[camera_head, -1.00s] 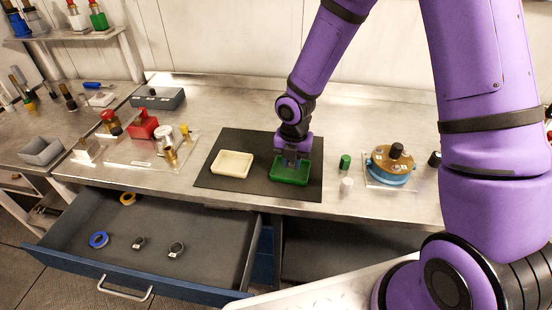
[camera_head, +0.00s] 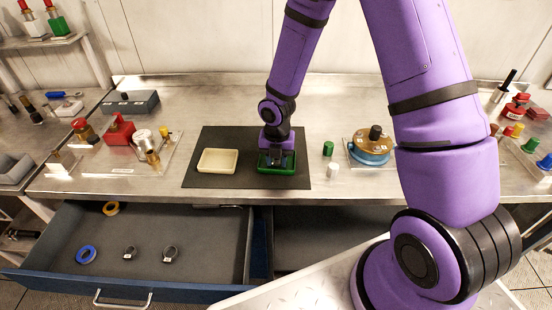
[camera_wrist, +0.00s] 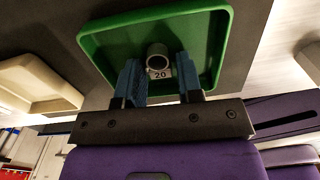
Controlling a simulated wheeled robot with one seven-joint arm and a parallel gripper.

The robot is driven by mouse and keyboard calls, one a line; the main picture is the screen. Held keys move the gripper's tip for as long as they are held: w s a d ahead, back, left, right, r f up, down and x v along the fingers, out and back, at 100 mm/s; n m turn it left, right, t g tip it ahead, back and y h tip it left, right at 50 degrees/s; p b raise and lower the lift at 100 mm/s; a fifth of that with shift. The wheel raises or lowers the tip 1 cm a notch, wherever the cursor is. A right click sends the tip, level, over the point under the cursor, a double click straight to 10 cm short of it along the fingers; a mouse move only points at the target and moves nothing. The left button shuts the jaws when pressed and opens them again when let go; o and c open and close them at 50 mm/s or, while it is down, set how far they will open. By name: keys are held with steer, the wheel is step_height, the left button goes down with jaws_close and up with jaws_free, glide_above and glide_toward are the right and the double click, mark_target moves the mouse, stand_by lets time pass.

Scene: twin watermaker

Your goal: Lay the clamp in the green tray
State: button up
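The green tray (camera_head: 290,171) sits on the dark mat, on its right half. My gripper (camera_head: 276,160) points down into it. In the wrist view, a small grey ring-shaped clamp (camera_wrist: 157,52) with a white tag reading "20" shows against the tray's floor (camera_wrist: 110,50). The two blue fingers of my gripper (camera_wrist: 158,80) stand apart on either side of the clamp, with a narrow gap visible at the right finger. The gripper looks open. Whether the clamp touches the tray floor is hard to tell. In the head view my gripper hides the clamp.
A cream tray (camera_head: 218,161) stands left of the green tray on the mat (camera_head: 245,139). A green cap (camera_head: 328,148), a white cap (camera_head: 332,171) and a blue-and-brown round device (camera_head: 371,151) stand to the right. An open drawer (camera_head: 190,222) below holds rings and two clamps.

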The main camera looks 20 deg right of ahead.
steer(key=shift+o, duration=0.9)
step_height(320, 180, up, 12)
steer(key=r, duration=0.1)
step_height(320, 180, up, 7)
steer(key=m+t+h, duration=0.1)
steer(key=m, duration=0.5)
glide_above(277, 161)
steer(key=s+d, duration=0.3)
steer(key=s+d+r+m+t, duration=0.2)
steer(key=s+r+m, duration=0.7)
steer(key=m, duration=0.3)
steer(key=s+d+r+m+t+y, duration=0.1)
steer(key=s+d+r+m+t, duration=0.1)
steer(key=s+r+m, duration=0.7)
steer(key=s+m, duration=0.3)
steer(key=shift+s+r+m, duration=0.15)
steer(key=shift+s+m, duration=0.15)
